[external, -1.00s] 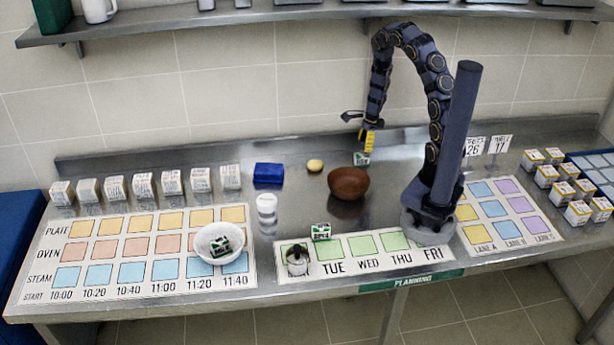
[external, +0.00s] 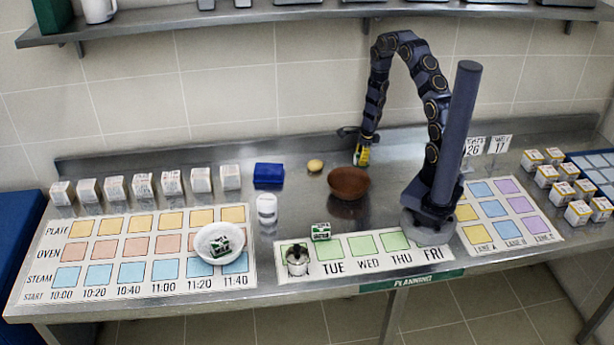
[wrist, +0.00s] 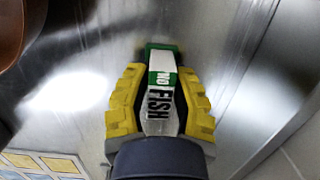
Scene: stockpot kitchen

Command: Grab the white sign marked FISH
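A brown bowl (external: 349,181) stands just in front of my gripper, with a yellow round item (external: 315,166) and blue box (external: 268,174) to the left. Another green and white block (external: 320,231) is by the weekday board; one lies in the white bowl (external: 205,238). The back wall is close behind.

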